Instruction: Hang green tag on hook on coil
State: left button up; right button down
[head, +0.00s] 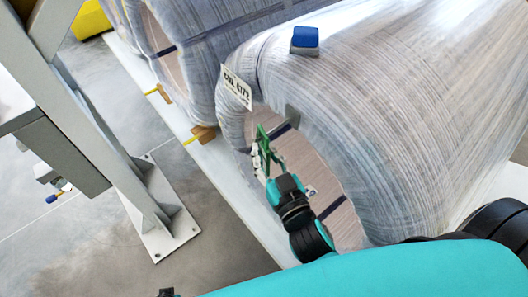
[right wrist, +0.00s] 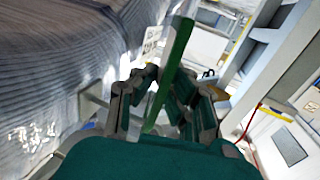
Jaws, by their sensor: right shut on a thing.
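The large plastic-wrapped coil (head: 400,110) fills the right of the head view, its round end facing lower left. A white label (head: 236,87) with printed characters sits on its upper left rim. A small grey piece (head: 291,115) stands at the edge of the bore; I cannot tell if it is the hook. My right gripper (head: 264,160) is in front of the bore, shut on the green tag (head: 263,140). In the right wrist view the tag (right wrist: 175,65) stands tilted between the fingers (right wrist: 160,98). My left gripper is not in view.
A blue block (head: 305,37) on a grey base sits on top of the coil. Another wrapped coil (head: 195,50) stands behind. A grey post (head: 90,120) with a bolted foot is at left. Bare floor (head: 210,215) lies between post and coil.

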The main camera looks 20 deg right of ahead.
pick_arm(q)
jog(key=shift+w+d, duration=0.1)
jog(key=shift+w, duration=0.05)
